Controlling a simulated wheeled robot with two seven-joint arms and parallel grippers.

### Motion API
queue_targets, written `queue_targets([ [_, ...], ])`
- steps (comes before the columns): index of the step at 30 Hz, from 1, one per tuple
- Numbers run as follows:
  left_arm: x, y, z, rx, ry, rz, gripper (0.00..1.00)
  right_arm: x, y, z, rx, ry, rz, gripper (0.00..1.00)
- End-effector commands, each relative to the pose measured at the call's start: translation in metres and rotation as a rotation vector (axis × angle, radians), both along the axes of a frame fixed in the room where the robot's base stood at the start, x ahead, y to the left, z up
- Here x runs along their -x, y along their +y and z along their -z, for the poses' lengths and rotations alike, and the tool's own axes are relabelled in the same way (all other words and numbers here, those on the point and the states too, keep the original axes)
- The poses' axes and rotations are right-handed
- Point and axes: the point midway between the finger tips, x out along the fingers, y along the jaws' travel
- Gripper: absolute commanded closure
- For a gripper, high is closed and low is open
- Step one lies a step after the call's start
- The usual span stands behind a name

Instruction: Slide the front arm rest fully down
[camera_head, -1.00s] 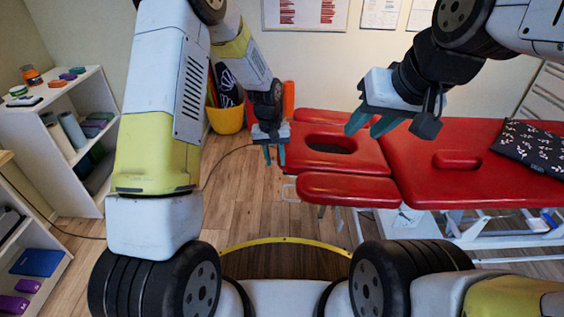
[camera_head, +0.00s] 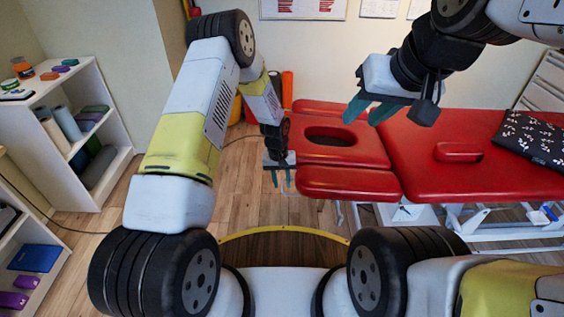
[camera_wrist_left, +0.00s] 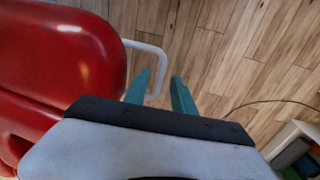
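The front arm rest (camera_head: 348,183) is a red padded block at the near left end of the red treatment table. It sits roughly level with the headrest cushion. In the left wrist view the red pad (camera_wrist_left: 65,50) fills the left side. A thin white bent bar (camera_wrist_left: 148,46) sticks out from beside it. My left gripper (camera_head: 281,184) points down just left of the arm rest. Its teal fingers (camera_wrist_left: 160,77) are apart, with the bar's end between or just beneath them; contact cannot be told. My right gripper (camera_head: 369,112) is open and empty above the table.
The table's main cushion (camera_head: 470,165) and headrest (camera_head: 340,143) lie right of and behind the left gripper. A patterned dark pillow (camera_head: 532,140) lies on the table. White shelves (camera_head: 118,143) stand at the left. The wooden floor left of the table is mostly clear.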

Motion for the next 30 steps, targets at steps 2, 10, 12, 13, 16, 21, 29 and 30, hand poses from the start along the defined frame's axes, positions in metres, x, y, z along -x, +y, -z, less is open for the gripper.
queue_targets([
  [2, 0.0000, 0.0001, 0.0008, 0.000, 0.000, 0.000, 0.69, 0.0000, 0.0000, 0.0000, 0.000, 0.000, 0.000, 0.64],
  [10, 0.0000, 0.0001, 0.0004, 0.000, 0.000, 0.000, 0.93, 0.0000, 0.0000, 0.0000, 0.000, 0.000, 0.000, 0.64],
  [12, 0.0001, 0.0001, 0.0003, 0.000, 0.000, 0.000, 1.00, 0.0000, 0.0000, 0.0000, 0.000, 0.000, 0.000, 0.64],
  [13, 0.0000, 0.0001, 0.0003, 0.000, 0.000, 0.000, 1.00, 0.0000, 0.0000, 0.0000, 0.000, 0.000, 0.000, 0.64],
  [16, 0.0001, 0.0001, 0.0003, 0.000, 0.000, 0.000, 1.00, 0.0000, 0.0000, 0.0000, 0.000, 0.000, 0.000, 0.64],
  [21, 0.0001, 0.0001, 0.0002, 0.000, 0.001, 0.000, 1.00, 0.0000, 0.0000, 0.0000, 0.000, 0.000, 0.000, 0.64],
  [29, 0.0002, 0.0001, 0.0001, 0.000, 0.001, 0.000, 1.00, 0.0000, 0.0000, 0.0000, 0.000, 0.000, 0.000, 0.64],
  [30, 0.0003, 0.0001, 0.0001, 0.000, 0.001, 0.000, 1.00, 0.0000, 0.0000, 0.0000, 0.000, 0.000, 0.000, 0.64],
])
